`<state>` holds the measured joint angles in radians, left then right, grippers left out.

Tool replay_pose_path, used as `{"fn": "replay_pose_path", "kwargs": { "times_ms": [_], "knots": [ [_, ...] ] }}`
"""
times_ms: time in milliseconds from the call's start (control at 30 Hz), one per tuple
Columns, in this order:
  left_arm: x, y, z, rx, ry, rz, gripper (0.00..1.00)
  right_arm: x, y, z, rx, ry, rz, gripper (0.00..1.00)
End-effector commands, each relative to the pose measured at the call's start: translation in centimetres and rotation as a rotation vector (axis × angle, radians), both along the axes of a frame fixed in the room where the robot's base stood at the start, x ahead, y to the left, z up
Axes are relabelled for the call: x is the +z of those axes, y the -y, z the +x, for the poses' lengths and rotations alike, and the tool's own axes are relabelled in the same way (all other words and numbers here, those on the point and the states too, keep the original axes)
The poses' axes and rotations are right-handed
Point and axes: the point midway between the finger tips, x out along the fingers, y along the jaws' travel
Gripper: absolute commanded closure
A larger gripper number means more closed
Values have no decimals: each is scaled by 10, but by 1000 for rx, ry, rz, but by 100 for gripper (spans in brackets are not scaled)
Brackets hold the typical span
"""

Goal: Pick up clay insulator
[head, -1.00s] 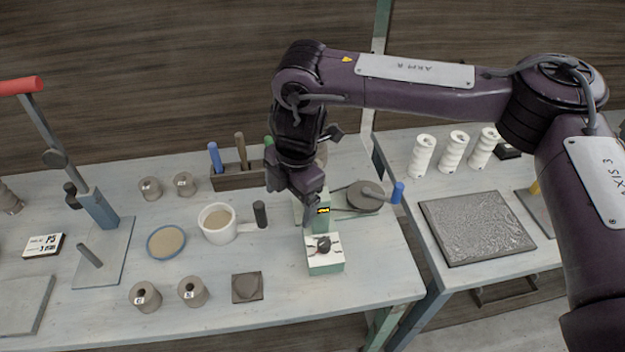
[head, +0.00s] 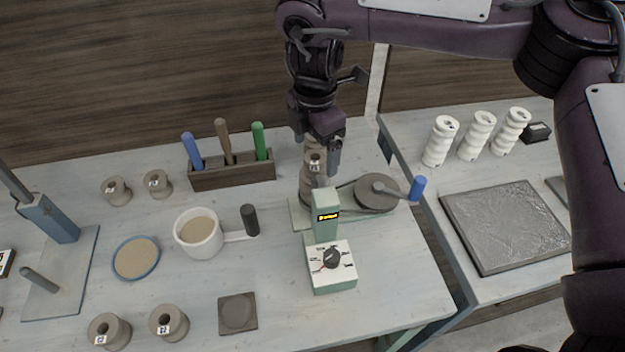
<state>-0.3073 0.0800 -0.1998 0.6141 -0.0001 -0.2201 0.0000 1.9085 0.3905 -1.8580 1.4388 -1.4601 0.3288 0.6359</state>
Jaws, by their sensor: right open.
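The clay insulator (head: 308,185) is a grey-brown, ribbed upright piece. It stands on the pale green machine (head: 326,225), behind its display post, which hides part of its lower body. My right gripper (head: 320,148) is open at the insulator's top end, with its fingers pointing down. The upper part of the insulator shows between or just below the fingers; I cannot tell whether they touch it. My left gripper is out of view.
A crank wheel with a blue handle (head: 417,188) is right of the insulator. A tool rack (head: 232,177) and a cream mug (head: 199,245) stand left. Clay spools (head: 168,322) sit further left. White insulators (head: 477,136) stand on the right table.

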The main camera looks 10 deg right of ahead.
Motion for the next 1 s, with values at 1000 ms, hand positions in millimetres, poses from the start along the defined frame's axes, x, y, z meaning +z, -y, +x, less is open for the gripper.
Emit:
{"fn": "replay_pose_path", "kwargs": {
  "times_ms": [1000],
  "knots": [
    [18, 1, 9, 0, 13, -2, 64, -81, 3, 5, 0, -1, 0, 22]
  ]
}}
